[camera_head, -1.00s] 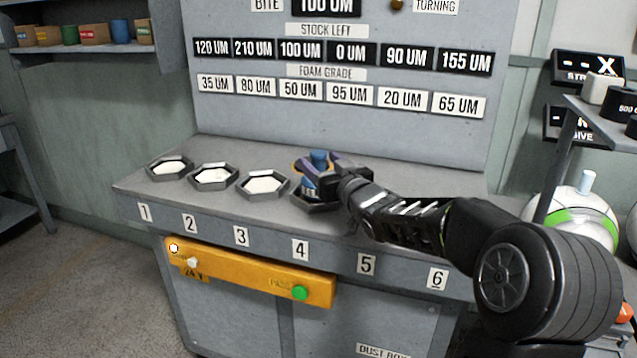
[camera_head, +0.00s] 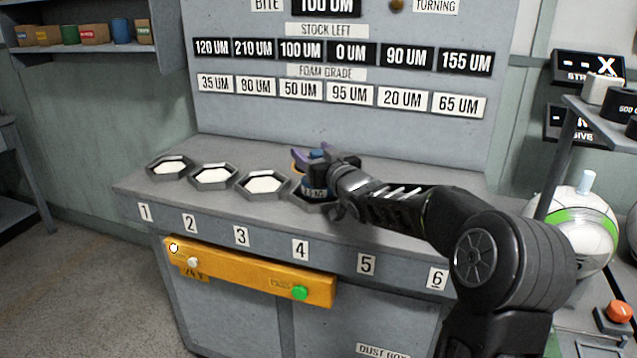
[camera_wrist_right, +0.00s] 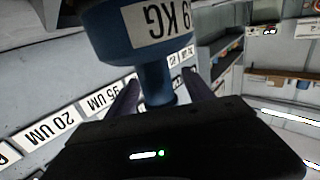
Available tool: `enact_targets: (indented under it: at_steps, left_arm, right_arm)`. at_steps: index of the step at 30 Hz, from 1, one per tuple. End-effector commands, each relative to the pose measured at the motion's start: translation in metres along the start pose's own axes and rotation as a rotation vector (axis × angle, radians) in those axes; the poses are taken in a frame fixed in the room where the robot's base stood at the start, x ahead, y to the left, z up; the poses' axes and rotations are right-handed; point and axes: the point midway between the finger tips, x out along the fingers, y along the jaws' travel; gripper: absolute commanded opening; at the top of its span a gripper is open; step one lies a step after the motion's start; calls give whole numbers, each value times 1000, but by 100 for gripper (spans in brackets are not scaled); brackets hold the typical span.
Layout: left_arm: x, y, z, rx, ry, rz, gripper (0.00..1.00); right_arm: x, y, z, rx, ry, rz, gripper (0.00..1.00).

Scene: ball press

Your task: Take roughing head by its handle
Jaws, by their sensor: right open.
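A blue head with a white weight label (camera_head: 314,190), which I take to be the roughing head, sits at the fourth dish of the bench. In the right wrist view its blue body (camera_wrist_right: 115,28) carries a label reading "9 KG", and its narrow blue handle (camera_wrist_right: 155,82) points towards my palm. My right gripper (camera_head: 313,158) is at the handle; in the right wrist view its two dark fingers (camera_wrist_right: 160,95) stand on either side of the handle, open. My wrist hides part of the head in the head view. My left gripper is not in view.
Hexagonal dishes with white pads sit at stations one (camera_head: 171,168), two (camera_head: 213,177) and three (camera_head: 262,185). Stations five and six lie behind my right arm. A yellow control bar (camera_head: 240,275) with a green button (camera_head: 299,293) runs along the bench front. A white-green ball (camera_head: 577,230) is at right.

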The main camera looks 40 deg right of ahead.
Motion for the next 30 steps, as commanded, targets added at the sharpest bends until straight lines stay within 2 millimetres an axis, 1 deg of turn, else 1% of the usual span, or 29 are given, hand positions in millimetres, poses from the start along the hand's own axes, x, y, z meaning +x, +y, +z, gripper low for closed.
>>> enact_targets:
  at_steps: [4, 26, 30]
  left_arm:
    - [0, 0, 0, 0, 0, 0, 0]
    - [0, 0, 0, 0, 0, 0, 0]
    - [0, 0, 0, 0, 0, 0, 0]
  right_arm:
    - [0, 0, 0, 0, 0, 0, 61]
    - [0, 0, 0, 0, 0, 0, 1]
    - [0, 0, 0, 0, 0, 1, 0]
